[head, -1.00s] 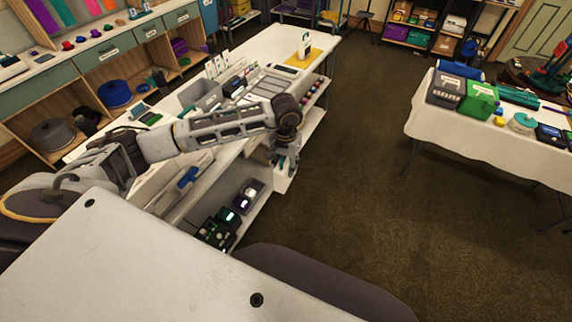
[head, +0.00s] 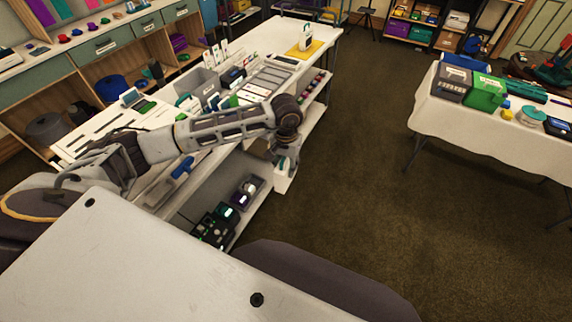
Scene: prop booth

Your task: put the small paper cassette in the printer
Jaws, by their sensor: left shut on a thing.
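My left arm reaches in from the left over the long white bench. My left gripper (head: 287,160) points down beyond the bench's near edge, partly hidden by its own wrist. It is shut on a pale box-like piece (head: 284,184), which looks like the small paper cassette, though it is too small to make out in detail. I cannot pick out the printer for certain. My right gripper is out of view.
The white bench (head: 262,54) holds a grey bin, trays and a yellow mat (head: 311,49). Its lower shelf carries dark devices (head: 216,228). A cloth-covered table (head: 440,116) with grey and green boxes stands at right. The brown floor (head: 350,165) between is clear.

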